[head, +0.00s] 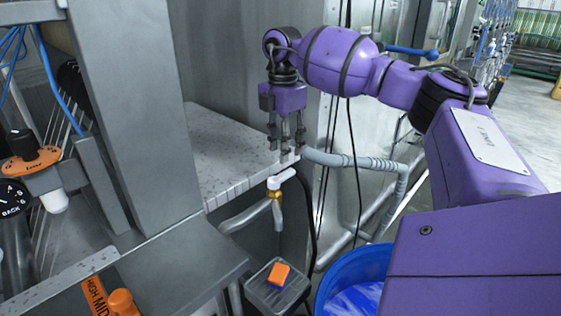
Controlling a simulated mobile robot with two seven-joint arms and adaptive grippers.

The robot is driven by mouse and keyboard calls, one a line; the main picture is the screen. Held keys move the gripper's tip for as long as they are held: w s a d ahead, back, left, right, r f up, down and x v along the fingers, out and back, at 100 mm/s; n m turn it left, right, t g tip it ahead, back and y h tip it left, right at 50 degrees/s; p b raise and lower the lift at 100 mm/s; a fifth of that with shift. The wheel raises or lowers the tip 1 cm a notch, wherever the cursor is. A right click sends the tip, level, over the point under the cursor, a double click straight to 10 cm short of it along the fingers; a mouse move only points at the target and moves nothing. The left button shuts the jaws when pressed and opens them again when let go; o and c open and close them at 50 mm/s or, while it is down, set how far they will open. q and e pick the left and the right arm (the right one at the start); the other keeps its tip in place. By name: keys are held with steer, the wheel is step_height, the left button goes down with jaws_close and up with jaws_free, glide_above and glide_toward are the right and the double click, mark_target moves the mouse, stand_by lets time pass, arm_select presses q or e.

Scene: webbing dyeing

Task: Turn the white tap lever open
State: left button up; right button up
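The white tap lever (281,178) sits on top of a small tap with a brass collar (275,195) and a grey spout pointing down, below the edge of a speckled ledge. My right gripper (287,156) points down from the purple arm. Its fingertips appear just above the lever, in front of the ledge edge. A small gap seems to show between tips and lever; contact cannot be made out. The fingers are small in the picture, and how far apart they are is unclear. My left gripper is out of view.
The speckled ledge (225,150) lies behind the gripper. A grey hose (340,160) runs right of the tap. Below are a blue tub (340,278) and a grey box (262,297) with an orange block (279,274). A grey machine frame (130,100) stands left.

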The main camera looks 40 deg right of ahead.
mark_target(283, 174)
steer(key=shift+s+a+f, duration=0.1)
steer(key=shift+s+f, duration=0.05)
steer(key=shift+f, duration=0.3)
step_height(283, 174, down, 6)
steer(key=shift+f+p, duration=0.25)
steer(key=shift+p, duration=0.1)
